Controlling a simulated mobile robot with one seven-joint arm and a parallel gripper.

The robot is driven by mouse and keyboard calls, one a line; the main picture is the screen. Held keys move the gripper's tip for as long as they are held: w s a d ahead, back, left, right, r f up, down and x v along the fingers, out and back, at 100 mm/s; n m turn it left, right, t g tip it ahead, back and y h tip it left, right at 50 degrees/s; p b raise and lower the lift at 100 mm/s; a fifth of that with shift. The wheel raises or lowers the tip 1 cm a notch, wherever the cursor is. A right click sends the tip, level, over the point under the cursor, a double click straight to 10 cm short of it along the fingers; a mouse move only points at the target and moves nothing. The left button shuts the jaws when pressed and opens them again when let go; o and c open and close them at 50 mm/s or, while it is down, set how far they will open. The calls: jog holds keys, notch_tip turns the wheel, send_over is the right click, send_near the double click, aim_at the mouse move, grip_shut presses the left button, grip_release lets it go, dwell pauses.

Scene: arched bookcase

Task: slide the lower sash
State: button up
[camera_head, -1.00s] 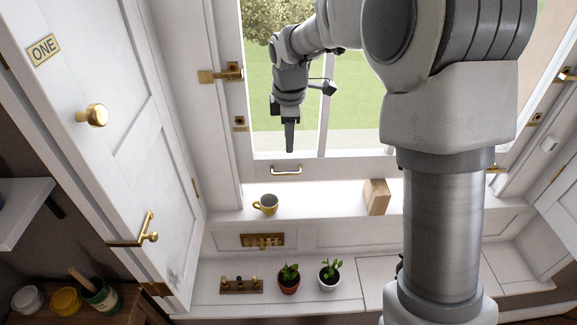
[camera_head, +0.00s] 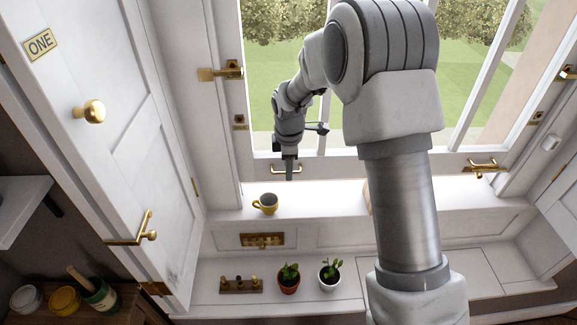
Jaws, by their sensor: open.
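The lower sash (camera_head: 345,170) is a white window frame whose bottom rail rests just above the sill. A brass pull handle (camera_head: 276,169) is on the left of its bottom rail, and another brass fitting (camera_head: 484,167) shows on the right of the rail. My gripper (camera_head: 290,175) points down at the left brass handle and overlaps it in the picture. It is open, though its fingers look like one dark strip from here. I cannot tell whether it touches the handle. My arm hides part of the middle of the sash.
Two potted plants (camera_head: 289,278) stand on the lower ledge. A white door (camera_head: 110,130) with brass knobs is at the left. Brass latches (camera_head: 222,72) sit on the window's left frame.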

grip_shut()
dwell(1.3)
